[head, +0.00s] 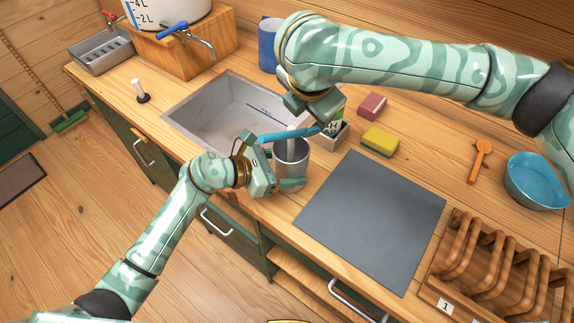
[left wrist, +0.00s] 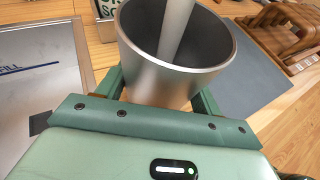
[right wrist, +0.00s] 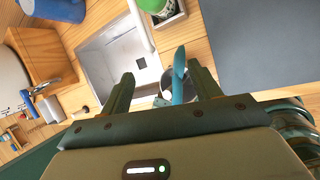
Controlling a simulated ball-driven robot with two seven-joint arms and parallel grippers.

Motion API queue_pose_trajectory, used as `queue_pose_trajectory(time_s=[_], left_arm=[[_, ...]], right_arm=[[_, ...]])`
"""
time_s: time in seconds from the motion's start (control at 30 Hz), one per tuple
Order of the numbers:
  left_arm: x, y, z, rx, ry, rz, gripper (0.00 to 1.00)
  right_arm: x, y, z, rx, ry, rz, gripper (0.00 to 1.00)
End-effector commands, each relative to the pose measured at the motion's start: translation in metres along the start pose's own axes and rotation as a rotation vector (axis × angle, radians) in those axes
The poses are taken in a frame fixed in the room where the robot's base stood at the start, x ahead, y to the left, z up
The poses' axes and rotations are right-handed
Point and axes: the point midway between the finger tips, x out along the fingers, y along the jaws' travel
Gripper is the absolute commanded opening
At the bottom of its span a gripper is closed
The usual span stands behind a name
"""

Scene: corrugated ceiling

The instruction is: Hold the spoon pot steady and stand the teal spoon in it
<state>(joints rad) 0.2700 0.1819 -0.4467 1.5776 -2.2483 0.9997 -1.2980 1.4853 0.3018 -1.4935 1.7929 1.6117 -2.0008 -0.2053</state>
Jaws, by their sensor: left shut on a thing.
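The spoon pot (head: 291,172) is a grey metal cup at the counter's front, by the sink. My left gripper (head: 290,184) is shut around its wall; the left wrist view shows the pot (left wrist: 165,82) between the fingers. A pale grey rod (left wrist: 175,28) rises inside it. The teal spoon (head: 283,136) lies nearly level across the pot's top in the head view. My right gripper (right wrist: 163,88) is above, fingers apart. The spoon (right wrist: 180,72) shows between them, over the pot; I cannot tell whether it touches a finger or enters the pot.
The sink (head: 222,112) is left of the pot; the grey mat (head: 370,215) is to its right. A small grey box (head: 338,138) stands close behind. A pink sponge (head: 371,106), a yellow sponge (head: 380,142) and a wooden rack (head: 480,265) are farther right.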

Motion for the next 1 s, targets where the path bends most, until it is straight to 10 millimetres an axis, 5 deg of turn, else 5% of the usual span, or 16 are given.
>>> queue_pose_trajectory(time_s=[0.27, 0.7, 1.0], left_arm=[[0.000, 0.000, 0.000, 0.000, 0.000, 0.000, 0.42], [0.000, 0.000, 0.000, 0.000, 0.000, 0.000, 0.42], [0.000, 0.000, 0.000, 0.000, -0.001, 0.000, 0.42]], right_arm=[[-0.009, 0.001, 0.001, -0.001, -0.002, 0.003, 0.62], [-0.101, 0.001, 0.001, -0.002, -0.003, 0.003, 0.62], [-0.120, 0.000, 0.000, 0.000, 0.000, -0.001, 0.62]])
